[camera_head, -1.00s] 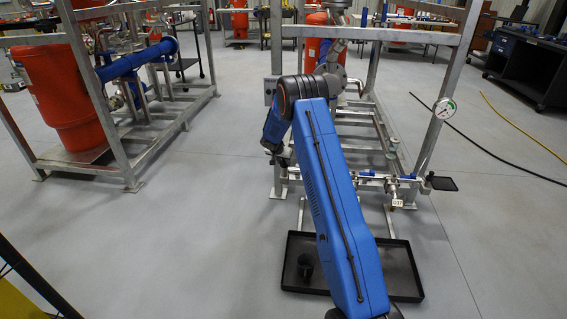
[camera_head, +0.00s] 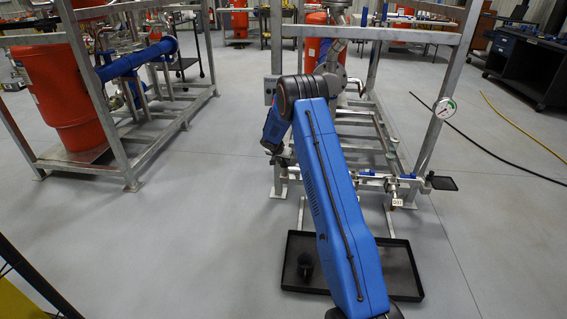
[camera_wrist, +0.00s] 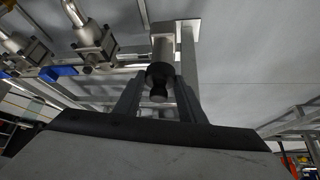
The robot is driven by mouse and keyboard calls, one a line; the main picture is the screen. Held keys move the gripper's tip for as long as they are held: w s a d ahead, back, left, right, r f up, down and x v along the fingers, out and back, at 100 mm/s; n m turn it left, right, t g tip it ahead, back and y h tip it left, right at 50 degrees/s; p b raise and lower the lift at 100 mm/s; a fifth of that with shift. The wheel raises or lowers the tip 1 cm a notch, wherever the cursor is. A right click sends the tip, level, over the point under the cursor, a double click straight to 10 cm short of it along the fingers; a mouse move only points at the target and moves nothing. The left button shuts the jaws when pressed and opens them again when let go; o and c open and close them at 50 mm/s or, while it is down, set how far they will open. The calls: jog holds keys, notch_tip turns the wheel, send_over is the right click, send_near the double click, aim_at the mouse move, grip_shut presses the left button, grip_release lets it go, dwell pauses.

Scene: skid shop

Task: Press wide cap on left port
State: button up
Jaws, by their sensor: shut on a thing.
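In the wrist view a black cap (camera_wrist: 160,71) sits between the two dark fingers of my gripper (camera_wrist: 158,82), which is shut on it. The cap has a wider rim and a narrower knob towards me. Straight beyond it is a grey metal pipe port (camera_wrist: 162,47), in line with the cap. The rim meets or overlaps the pipe's end in the picture; I cannot tell whether it touches or is pushed on. In the head view my blue arm reaches to the left side of the skid frame (camera_head: 279,180); the fingers and cap are not clear there.
A black tray (camera_head: 405,297) on the floor holds a dark cup-shaped piece (camera_head: 305,265). A pressure gauge (camera_head: 445,108) is on the right frame post. Valves (camera_wrist: 93,38) are left of the port in the wrist view. Open floor lies left of the skid.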

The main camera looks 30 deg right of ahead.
dwell(0.3)
jog(key=o, duration=1.6)
jog(key=shift+r, duration=0.1)
jog(key=shift+r, duration=3.35)
grip_shut()
